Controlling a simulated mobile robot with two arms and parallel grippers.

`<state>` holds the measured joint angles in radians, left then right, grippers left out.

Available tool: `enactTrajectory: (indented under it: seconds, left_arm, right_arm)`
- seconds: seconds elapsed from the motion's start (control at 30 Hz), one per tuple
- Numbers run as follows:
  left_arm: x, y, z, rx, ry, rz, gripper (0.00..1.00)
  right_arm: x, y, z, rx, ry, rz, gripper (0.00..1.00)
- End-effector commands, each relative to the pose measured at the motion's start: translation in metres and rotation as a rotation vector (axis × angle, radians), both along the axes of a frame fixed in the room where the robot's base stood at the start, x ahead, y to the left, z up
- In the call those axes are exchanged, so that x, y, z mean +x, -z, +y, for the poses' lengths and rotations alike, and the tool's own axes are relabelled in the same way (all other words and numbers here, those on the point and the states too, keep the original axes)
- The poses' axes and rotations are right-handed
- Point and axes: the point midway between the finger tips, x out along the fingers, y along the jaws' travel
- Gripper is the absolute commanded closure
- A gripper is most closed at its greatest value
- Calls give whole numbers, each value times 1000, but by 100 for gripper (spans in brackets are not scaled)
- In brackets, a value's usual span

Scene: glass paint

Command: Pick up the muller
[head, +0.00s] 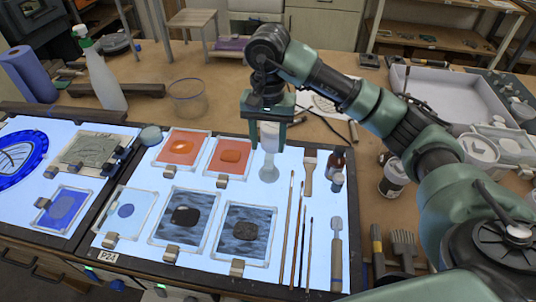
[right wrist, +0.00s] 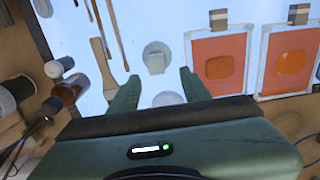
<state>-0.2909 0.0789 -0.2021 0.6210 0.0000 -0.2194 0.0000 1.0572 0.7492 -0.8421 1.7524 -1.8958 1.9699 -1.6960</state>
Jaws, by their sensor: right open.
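The muller (head: 269,140) is a pale, clear glass piece with a narrow upper handle and a wide round base. It stands upright on the lit panel (head: 285,215), right of the orange glass panes. My right gripper (head: 265,132) is open and points down over it, one finger on each side of the handle in the head view. In the right wrist view the muller (right wrist: 156,58) shows between and just beyond the open fingertips (right wrist: 157,82), apart from both. Its exact depth relative to the fingers is hard to tell. My left gripper is not in view.
Two orange panes (head: 183,149) lie left of the muller. A flat brush (head: 309,172) and small bottles (head: 337,165) stand or lie to its right, with thin brushes (head: 291,235) in front. A glass bowl (head: 187,98) stands behind left.

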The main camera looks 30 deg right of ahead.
Motion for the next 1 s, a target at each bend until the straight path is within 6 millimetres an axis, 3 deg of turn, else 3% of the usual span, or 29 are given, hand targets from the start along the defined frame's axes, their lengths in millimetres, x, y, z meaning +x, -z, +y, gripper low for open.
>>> enactTrajectory:
  seconds: [0.1, 0.2, 0.53, 0.83, 0.87, 1.0]
  left_arm:
    - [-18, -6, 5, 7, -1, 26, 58]
    - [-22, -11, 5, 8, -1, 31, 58]
    - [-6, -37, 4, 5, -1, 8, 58]
    - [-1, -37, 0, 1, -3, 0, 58]
    - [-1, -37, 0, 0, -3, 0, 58]
    - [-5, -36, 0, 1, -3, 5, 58]
  right_arm:
    - [-2, 13, 0, -1, 0, 6, 53]
    - [-3, 22, 0, -1, 0, 5, 53]
    - [-7, 65, 2, -1, 2, 4, 53]
    - [-6, 72, 2, -1, 0, 1, 53]
    - [-6, 72, 2, -1, 0, 1, 58]
    - [-6, 72, 2, -1, 0, 1, 97]
